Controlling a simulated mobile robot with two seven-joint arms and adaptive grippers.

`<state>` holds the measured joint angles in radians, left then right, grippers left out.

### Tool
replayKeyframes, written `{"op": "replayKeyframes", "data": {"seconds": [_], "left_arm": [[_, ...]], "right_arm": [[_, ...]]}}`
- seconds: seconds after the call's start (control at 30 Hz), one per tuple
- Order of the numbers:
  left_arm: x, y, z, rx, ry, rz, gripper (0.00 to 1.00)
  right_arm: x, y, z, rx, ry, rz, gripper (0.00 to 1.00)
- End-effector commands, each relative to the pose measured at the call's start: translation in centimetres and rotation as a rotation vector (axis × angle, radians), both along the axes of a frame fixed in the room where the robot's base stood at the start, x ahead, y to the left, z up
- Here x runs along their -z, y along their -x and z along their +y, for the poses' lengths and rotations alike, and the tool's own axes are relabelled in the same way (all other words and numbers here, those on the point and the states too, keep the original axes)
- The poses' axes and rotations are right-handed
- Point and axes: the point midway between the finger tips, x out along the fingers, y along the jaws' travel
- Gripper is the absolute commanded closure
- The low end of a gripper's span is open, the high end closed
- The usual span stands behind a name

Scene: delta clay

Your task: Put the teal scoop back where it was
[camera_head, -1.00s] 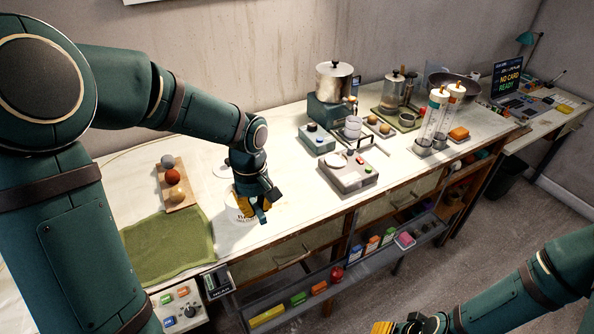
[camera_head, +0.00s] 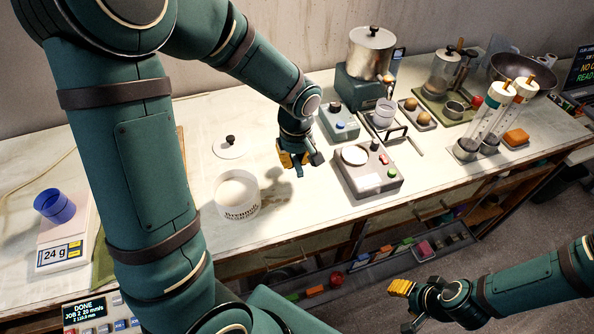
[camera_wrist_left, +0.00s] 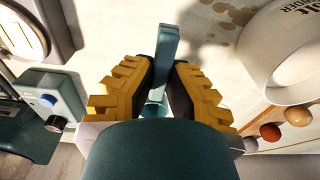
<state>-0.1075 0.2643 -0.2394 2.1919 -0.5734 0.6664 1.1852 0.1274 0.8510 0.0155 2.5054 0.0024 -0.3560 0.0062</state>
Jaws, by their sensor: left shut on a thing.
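My left gripper (camera_head: 293,160) is shut on the teal scoop, whose handle (camera_wrist_left: 163,50) stands between the ridged yellow fingers in the left wrist view. The scoop's lower part is mostly hidden behind the gripper there. In the head view the gripper is above the table, right of the open white powder tub (camera_head: 237,197) and apart from it. The tub also shows at the upper right of the wrist view (camera_wrist_left: 290,50). My right gripper (camera_head: 405,306) is empty at the lower right, off the table's front, its fingers apart.
The tub's lid (camera_head: 230,148) lies behind the tub. A scale (camera_head: 62,254) reading 24 g holds a blue cup (camera_head: 54,206) at the left. A grey device (camera_head: 368,178) and a teal box (camera_head: 340,124) stand right of my left gripper. Powder spots mark the table beside the tub.

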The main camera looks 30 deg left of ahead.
Motion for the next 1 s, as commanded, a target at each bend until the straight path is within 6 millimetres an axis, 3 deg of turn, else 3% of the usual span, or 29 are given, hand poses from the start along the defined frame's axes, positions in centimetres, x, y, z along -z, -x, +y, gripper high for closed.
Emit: {"op": "replayKeyframes", "data": {"seconds": [0.5, 0.9, 0.93, 0.97, 1.0], "left_arm": [[5.5, 0.0, 0.0, 0.000, 0.000, 0.001, 1.00], [5.8, 0.0, 0.0, 0.000, 0.000, -0.001, 1.00], [5.8, 0.0, 0.0, 0.000, 0.000, -0.001, 0.79], [5.7, 0.0, 0.0, 0.000, 0.000, -0.001, 0.69], [5.7, 0.0, 0.0, 0.000, 0.000, -0.001, 0.66]], "right_arm": [[1.2, 0.4, 0.1, -0.006, -0.002, 0.008, 0.52], [1.7, 0.4, 0.1, -0.008, -0.002, 0.009, 0.52], [1.6, 0.4, 0.1, -0.008, -0.002, 0.009, 0.52], [1.6, 0.4, 0.1, -0.008, -0.002, 0.009, 0.52], [1.5, 0.4, 0.1, -0.008, -0.002, 0.009, 0.52]]}}
